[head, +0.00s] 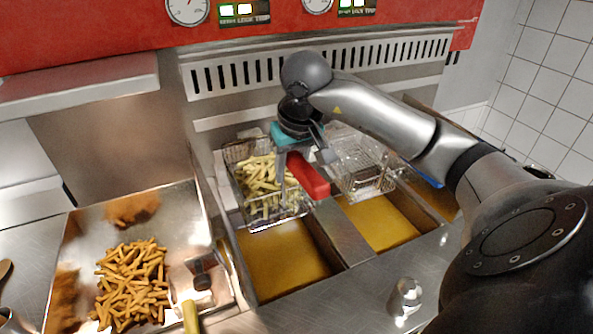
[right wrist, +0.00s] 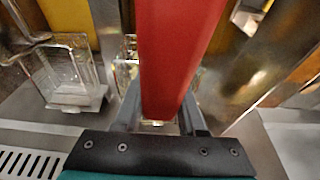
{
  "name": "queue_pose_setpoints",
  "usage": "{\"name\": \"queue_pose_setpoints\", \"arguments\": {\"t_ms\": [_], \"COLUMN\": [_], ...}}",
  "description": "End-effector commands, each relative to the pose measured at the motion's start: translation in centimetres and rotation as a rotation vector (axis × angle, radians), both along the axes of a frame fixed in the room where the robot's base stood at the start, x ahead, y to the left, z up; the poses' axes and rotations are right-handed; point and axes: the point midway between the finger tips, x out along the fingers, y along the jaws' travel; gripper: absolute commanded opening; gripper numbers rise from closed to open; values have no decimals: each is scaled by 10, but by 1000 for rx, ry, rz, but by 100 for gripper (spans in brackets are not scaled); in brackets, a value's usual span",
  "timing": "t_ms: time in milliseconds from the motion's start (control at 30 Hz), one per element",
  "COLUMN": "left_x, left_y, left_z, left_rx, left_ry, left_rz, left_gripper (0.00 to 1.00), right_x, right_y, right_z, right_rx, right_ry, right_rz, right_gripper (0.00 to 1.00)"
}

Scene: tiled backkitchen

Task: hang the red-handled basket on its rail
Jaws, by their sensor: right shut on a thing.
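The red handle (head: 308,176) belongs to a wire basket (head: 262,222) holding pale fries (head: 262,178). The basket is at the back of the left fryer vat, above the oil, close to the metal back wall. My right gripper (head: 305,150) is shut on the red handle from above. In the right wrist view the red handle (right wrist: 175,60) runs between my gripper's fingers (right wrist: 160,122). A metal strip (head: 235,121) runs along the back wall behind the basket. My arm and gripper partly hide this area, and I cannot tell whether the basket touches a rail. My left gripper is not in view.
An empty wire basket (head: 360,165) stands at the back of the neighbouring vat, close on the right. Oil (head: 280,262) fills the left vat. A metal tray (head: 85,235) with browned fries (head: 132,285) lies left. A slotted panel (head: 320,62) rises behind.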

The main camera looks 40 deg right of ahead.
Motion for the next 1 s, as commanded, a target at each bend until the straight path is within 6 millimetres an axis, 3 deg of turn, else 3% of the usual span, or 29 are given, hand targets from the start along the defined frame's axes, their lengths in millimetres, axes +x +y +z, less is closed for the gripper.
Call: {"name": "queue_pose_setpoints", "arguments": {"t_ms": [400,1000], "left_x": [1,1], "left_y": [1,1], "left_z": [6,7], "left_rx": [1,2], "left_ry": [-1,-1], "left_rz": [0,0], "left_gripper": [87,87], "right_x": [35,42], "right_y": [-11,-13], "right_z": [2,2], "right_rx": [0,-1], "right_ry": [-8,-8], "right_rz": [-2,-1], "right_gripper": [0,0]}}
